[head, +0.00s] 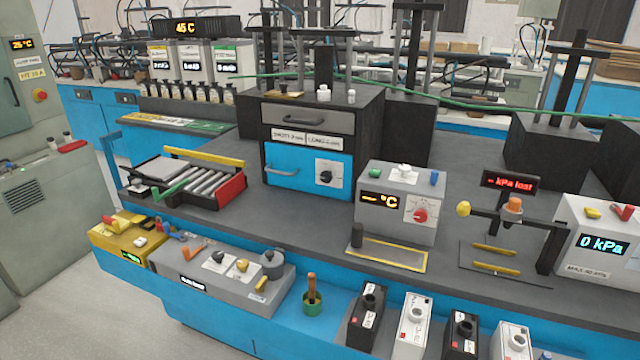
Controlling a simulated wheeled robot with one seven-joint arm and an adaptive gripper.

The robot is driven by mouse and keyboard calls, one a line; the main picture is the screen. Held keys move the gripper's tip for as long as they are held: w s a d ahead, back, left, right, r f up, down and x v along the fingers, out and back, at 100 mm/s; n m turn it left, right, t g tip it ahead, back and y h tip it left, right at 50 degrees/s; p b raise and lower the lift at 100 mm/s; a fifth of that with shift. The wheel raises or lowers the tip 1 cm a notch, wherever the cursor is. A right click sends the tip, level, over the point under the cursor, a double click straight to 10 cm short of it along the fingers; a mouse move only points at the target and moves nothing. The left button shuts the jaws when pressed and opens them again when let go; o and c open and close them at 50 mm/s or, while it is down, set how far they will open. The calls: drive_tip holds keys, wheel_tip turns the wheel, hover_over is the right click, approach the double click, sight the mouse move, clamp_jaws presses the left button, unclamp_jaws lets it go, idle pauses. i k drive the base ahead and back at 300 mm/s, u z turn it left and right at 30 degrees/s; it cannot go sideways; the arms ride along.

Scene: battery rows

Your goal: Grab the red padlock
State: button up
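I cannot make out a padlock for certain. A small red item (109,224) sits on the yellow box (125,255) at the lower left, and its shape is too small to tell. Blue and red-orange small items (178,234) lie close to its right. A flat red object (73,146) lies on the grey-green cabinet at the left edge. My gripper is not in view.
A grey box with switches (222,285) stands beside the yellow box on the blue lower ledge. A roller tray (205,184), a blue-fronted drawer unit (308,167) and a grey temperature box (399,203) stand on the dark bench. Grey floor (110,320) is clear at lower left.

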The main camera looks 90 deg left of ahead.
sight(159, 225)
drive_tip(key=i, duration=0.8)
drive_tip(key=u, duration=4.55)
drive_tip(key=i, duration=0.4)
drive_tip(key=z, duration=0.1)
